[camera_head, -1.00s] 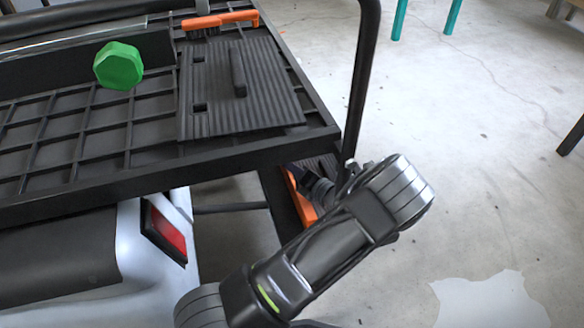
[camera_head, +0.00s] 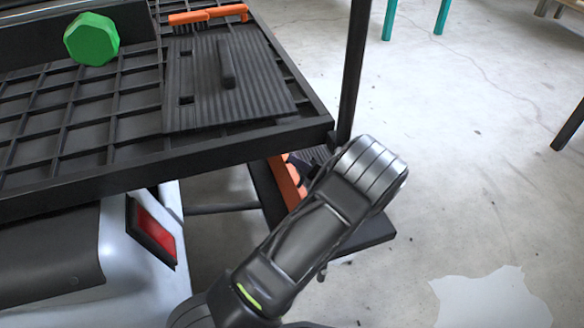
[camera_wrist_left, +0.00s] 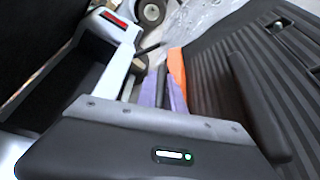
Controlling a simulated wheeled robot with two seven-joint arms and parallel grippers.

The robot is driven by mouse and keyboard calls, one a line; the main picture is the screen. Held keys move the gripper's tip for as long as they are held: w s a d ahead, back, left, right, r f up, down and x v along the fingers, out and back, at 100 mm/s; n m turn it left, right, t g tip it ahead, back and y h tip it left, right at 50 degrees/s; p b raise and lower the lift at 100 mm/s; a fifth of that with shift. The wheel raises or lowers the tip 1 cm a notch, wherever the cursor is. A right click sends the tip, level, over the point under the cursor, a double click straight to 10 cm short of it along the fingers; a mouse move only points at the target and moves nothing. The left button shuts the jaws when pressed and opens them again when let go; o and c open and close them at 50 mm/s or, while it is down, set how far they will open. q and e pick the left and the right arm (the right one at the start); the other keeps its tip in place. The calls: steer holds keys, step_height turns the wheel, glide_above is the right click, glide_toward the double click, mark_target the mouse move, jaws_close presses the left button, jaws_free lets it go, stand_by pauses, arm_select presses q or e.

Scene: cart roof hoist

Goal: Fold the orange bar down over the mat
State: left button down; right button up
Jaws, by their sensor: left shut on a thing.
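An orange bar (camera_head: 283,178) stands below the corner of the cart roof, partly hidden by my left arm. It shows again in the left wrist view (camera_wrist_left: 177,68), beside a black ribbed mat (camera_wrist_left: 218,75) with a raised handle. Part of this lower mat (camera_head: 318,153) shows behind my arm in the head view. My left gripper (camera_wrist_left: 163,95) is shut at the orange bar, with its purplish fingers beside it. The exact contact is hard to see. In the head view my wrist covers most of the gripper. My right gripper is not in view.
The cart roof (camera_head: 90,185) has a black grid, another ribbed mat (camera_head: 200,100), an orange brush-like bar (camera_head: 208,15) and a green knob (camera_head: 92,40). A black post (camera_head: 352,70) rises at the roof corner. A dark panel (camera_head: 365,242) extends below. The floor at right is open.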

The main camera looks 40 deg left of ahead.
arm_select(q)
steer(key=shift+w+d+f+m+y+b, duration=0.3)
steer(key=shift+w+d+f+m+b, duration=0.1)
steer(key=shift+f+m+b, duration=0.1)
steer(key=shift+r, duration=0.1)
steer(key=c, duration=1.7)
jaws_free()
steer(key=shift+p+v, duration=1.4)
steer(key=shift+v, duration=2.45)
steer(key=shift+c, duration=0.3)
